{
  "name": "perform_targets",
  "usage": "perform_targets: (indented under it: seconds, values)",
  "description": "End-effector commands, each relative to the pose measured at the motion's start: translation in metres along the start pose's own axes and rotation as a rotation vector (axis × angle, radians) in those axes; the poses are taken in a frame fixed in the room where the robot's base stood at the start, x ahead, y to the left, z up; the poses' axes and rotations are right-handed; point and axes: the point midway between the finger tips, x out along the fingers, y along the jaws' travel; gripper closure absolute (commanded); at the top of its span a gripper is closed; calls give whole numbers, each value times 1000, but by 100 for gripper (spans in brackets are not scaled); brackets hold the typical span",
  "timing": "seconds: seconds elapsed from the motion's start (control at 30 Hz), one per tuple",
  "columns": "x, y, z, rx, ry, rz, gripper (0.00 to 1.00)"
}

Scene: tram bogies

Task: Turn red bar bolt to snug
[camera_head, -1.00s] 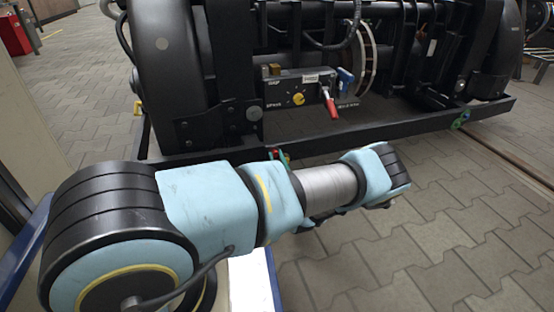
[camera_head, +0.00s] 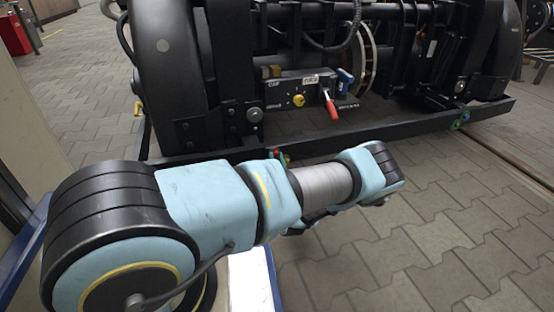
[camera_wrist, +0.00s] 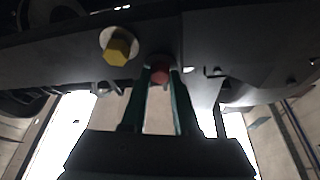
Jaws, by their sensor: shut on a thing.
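The red bar bolt (camera_wrist: 160,74) shows in the wrist view on the underside of a dark bar (camera_wrist: 230,62). My gripper (camera_wrist: 161,80) has slim green fingers, one on each side of the bolt's red head, and is shut on it. A yellow bolt (camera_wrist: 117,50) with a pale washer sits just to the left on the same bar. In the head view the bar (camera_head: 370,130) runs along the front of the bogie. There my forearm hides most of my gripper; only a small green and red patch shows above it.
A dark control box (camera_head: 285,95) with a yellow knob and a red-handled lever (camera_head: 331,106) stands behind the bar. Paved floor (camera_head: 430,220) is clear at the right.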

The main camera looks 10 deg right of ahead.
Motion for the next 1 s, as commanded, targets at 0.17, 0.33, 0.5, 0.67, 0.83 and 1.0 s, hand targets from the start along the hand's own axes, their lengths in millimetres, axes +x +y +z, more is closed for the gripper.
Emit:
perform_targets:
  seconds: [0.17, 0.33, 0.5, 0.67, 0.83, 1.0]
  values:
    - [0, -3, -1, 155, -1, 63, 100]
    - [0, -3, -1, 287, -1, 119, 100]
    - [0, -4, -2, 398, -1, 165, 100]
    - [0, -4, -2, 472, 0, 196, 100]
    - [0, -4, -1, 519, -1, 216, 100]
    - [0, -4, -1, 541, -1, 224, 100]
